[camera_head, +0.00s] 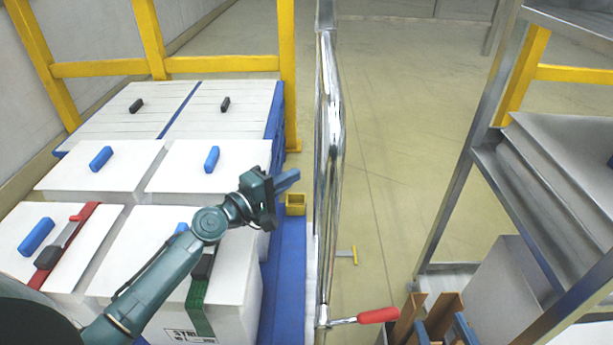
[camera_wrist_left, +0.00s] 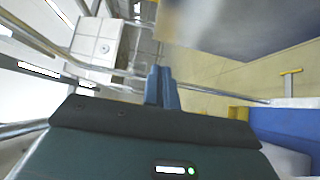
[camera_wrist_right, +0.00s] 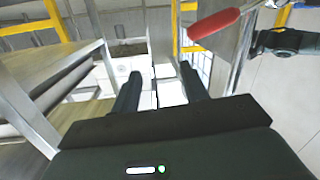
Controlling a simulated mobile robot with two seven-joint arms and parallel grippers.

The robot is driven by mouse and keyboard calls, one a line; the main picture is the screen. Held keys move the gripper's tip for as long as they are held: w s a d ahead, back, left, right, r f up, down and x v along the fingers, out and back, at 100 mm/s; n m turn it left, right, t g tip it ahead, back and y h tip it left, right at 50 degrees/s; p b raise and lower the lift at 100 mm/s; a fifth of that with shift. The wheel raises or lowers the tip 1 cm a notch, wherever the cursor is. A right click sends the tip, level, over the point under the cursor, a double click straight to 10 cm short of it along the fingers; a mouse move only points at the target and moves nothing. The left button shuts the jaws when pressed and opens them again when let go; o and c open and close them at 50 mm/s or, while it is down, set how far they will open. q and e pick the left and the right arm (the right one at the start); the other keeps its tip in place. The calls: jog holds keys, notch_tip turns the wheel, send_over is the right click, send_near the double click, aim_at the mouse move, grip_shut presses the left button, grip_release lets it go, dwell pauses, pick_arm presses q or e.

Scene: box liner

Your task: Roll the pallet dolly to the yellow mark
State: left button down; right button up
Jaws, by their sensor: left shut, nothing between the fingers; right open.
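A blue platform (camera_head: 286,285) bears several white boxes (camera_head: 205,172) with blue and black handles, and may be the pallet dolly; its wheels are hidden. My left gripper (camera_head: 288,180) is shut and empty above the boxes' right edge. My right gripper (camera_head: 443,328) is open at the bottom right; it also shows in the right wrist view (camera_wrist_right: 162,82).
A chrome rail (camera_head: 330,150) stands right of the platform, with a red-handled lever (camera_head: 378,315) at its foot. A small yellow block (camera_head: 295,204) is beside the boxes. A metal shelf rack (camera_head: 470,150) stands at the right. The floor (camera_head: 400,130) between rail and rack is clear.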

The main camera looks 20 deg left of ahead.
pick_arm(q)
jog(key=shift+w+d+p, duration=0.25)
jog(key=shift+d, duration=0.7)
jog(key=shift+w+d+p, duration=0.2)
jog(key=shift+d, duration=0.75)
pick_arm(e)
jog(key=shift+s+d+g+h, duration=0.2)
jog(key=shift+g+h, duration=0.1)
jog(key=shift+g, duration=0.1)
